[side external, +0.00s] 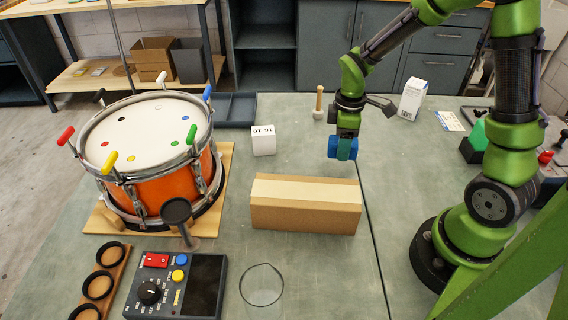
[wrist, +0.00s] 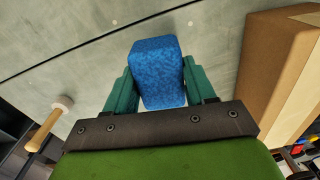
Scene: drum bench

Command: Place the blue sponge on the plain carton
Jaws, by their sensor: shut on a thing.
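The blue sponge (wrist: 157,72) is held between the two teal fingers of my gripper (wrist: 160,88) in the wrist view. In the side view my gripper (side external: 343,148) points down with the sponge (side external: 332,147) in it, above the bench behind the carton. The plain carton (side external: 305,218) is a long brown box with a pale strip along its top, lying in the middle of the bench. Its top looks empty. In the wrist view the carton (wrist: 272,62) is at the right, apart from the sponge.
An orange drum (side external: 155,182) with coloured pegs stands at the left. A white block (side external: 263,140) and a wooden mallet (side external: 319,103) stand behind the carton. A control box (side external: 177,285) and a clear beaker (side external: 261,288) are in front. A white box (side external: 412,98) is at the back right.

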